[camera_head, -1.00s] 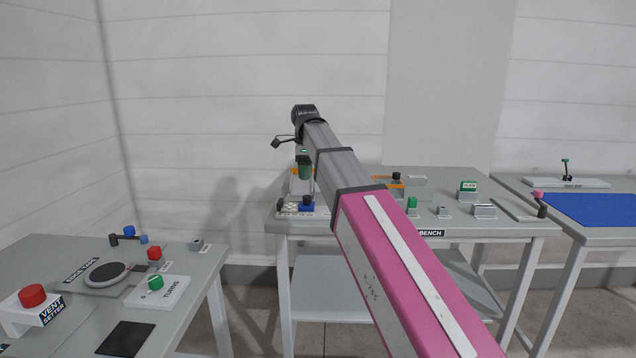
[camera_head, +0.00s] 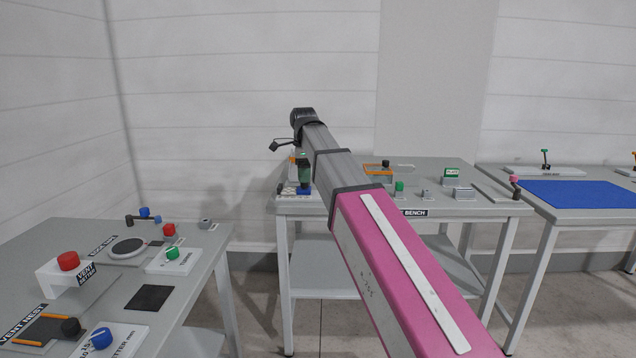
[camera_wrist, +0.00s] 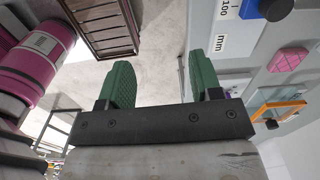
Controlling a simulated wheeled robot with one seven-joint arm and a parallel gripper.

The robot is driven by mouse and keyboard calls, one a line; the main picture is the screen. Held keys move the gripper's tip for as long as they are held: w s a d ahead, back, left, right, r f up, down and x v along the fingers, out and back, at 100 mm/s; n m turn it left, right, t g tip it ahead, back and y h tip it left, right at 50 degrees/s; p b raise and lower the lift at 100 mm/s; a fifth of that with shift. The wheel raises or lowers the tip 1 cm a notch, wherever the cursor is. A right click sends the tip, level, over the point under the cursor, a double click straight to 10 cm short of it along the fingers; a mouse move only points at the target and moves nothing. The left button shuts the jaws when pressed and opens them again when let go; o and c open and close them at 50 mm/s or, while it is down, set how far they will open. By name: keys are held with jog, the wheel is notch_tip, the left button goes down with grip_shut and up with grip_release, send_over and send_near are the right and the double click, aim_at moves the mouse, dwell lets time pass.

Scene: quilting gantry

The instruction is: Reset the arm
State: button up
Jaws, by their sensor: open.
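My arm reaches forward across the head view, with a pink link (camera_head: 405,275) close to the camera and grey links (camera_head: 335,165) beyond it. Its dark wrist end is raised above the left part of the bench. My gripper's green fingers (camera_head: 304,165) point down there, small and partly hidden by the arm. In the wrist view my gripper (camera_wrist: 160,78) has its two green fingers wide apart, with nothing between them. Bare floor shows through the gap.
The bench (camera_head: 340,207) stands ahead, with small knobs and blocks on top. A left table (camera_head: 190,285) carries a red button (camera_head: 68,260) and several controls. A right table (camera_head: 555,222) has a blue mat (camera_head: 585,194). Floor is clear between the left table and bench.

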jog(key=s+d+f+n, duration=0.6)
jog(key=d+f, duration=0.1)
jog(key=f, duration=0.6)
jog(key=s+d+f+n, duration=0.6)
jog(key=d+f, duration=0.2)
jog(key=f, duration=0.6)
jog(key=s+d+f+n, duration=0.5)
jog(key=s+d+f, duration=0.2)
jog(key=f, duration=0.7)
jog(key=shift+d+f+n, duration=0.15)
jog(key=shift+d+n, duration=0.25)
jog(key=shift+d, duration=0.35)
